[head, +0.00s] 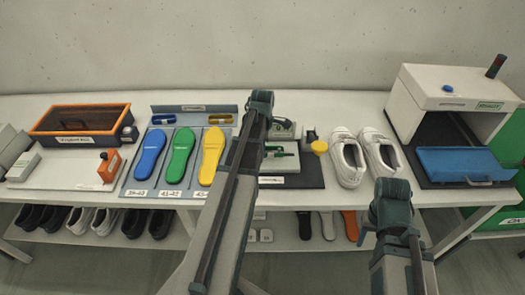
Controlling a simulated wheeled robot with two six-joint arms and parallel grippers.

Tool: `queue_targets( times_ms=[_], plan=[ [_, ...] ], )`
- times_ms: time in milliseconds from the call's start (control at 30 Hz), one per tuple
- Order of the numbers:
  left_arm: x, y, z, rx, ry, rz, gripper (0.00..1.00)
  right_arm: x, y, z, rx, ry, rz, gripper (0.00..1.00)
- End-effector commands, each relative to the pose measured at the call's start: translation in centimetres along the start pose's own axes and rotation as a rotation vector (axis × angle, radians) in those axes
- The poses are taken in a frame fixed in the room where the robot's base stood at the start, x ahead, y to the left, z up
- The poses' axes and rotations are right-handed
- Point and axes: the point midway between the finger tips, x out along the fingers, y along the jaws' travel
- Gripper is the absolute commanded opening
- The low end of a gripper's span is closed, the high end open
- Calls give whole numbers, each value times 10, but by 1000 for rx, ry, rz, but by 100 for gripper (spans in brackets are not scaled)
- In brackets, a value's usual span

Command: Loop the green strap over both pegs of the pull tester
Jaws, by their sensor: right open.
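The pull tester (283,130) is a small grey-green device on a dark board behind my long arm, right of the insoles. A thin green piece, seemingly the green strap (275,149), lies just in front of it. My arm covers the left part of this area, and the pegs are too small to tell. The end of the long arm, where my left gripper would be (261,101), shows no clear fingers. My right gripper (390,192) is open near the table's front edge, below the white shoes and well right of the strap, with nothing seen in it.
Blue, green and yellow insoles (181,156) lie on a grey board at left. White shoes (364,157) and a white machine (440,95) with a blue tray (462,163) are farther right.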

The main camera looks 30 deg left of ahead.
Motion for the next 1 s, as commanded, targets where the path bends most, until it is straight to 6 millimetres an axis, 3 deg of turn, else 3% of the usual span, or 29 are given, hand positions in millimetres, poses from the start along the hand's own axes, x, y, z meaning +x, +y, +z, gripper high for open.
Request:
queue_targets(
  times_ms=[333, 400, 533, 1000],
  plan=[
    [2, 0, 0, 0, 0, 0, 0, 2, 0, 0, 0, 0, 0, 50],
    [2, 0, 0, 0, 0, 0, 16, 2, 0, 0, 0, 0, 0, 50],
    [2, 0, 0, 0, 0, 0, 39, 2, 0, 0, 0, 0, 0, 50],
    [-3, 1, 0, 0, 1, 1, 39, -3, 0, 0, 0, 0, 0, 50]
  ],
)
